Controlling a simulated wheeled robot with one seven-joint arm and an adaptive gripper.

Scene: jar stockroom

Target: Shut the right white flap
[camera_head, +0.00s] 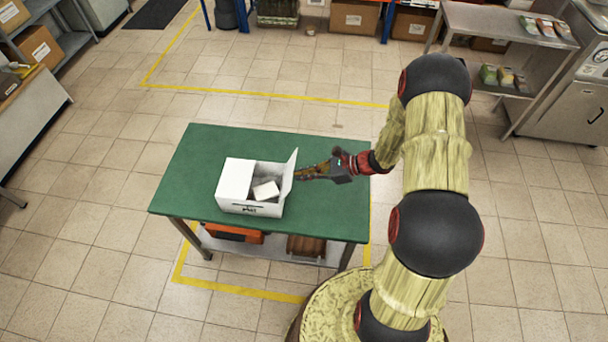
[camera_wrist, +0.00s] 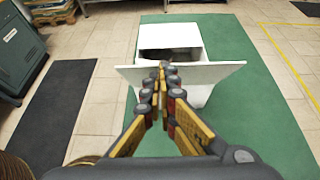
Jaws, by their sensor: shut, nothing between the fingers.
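A white box (camera_head: 236,205) sits on the green-topped table (camera_head: 190,165). Its left part is covered by a flat white panel (camera_head: 238,173); the right side is open, and a white item (camera_head: 266,190) shows inside. The right white flap (camera_head: 289,176) stands up from the right edge, tilted slightly outward. In the wrist view the flap (camera_wrist: 215,73) spans across in front of the box (camera_wrist: 170,33). My gripper (camera_head: 299,175) is shut and empty, just right of the flap's outer face. Its fingertips (camera_wrist: 163,68) overlap the flap in the wrist view; I cannot tell whether they touch.
The table top around the box is clear. An orange bin (camera_head: 233,236) and a brown crate (camera_head: 305,246) are on the lower shelf. A steel trolley (camera_head: 500,28) stands at back right. Yellow floor lines (camera_head: 270,97) run behind the table.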

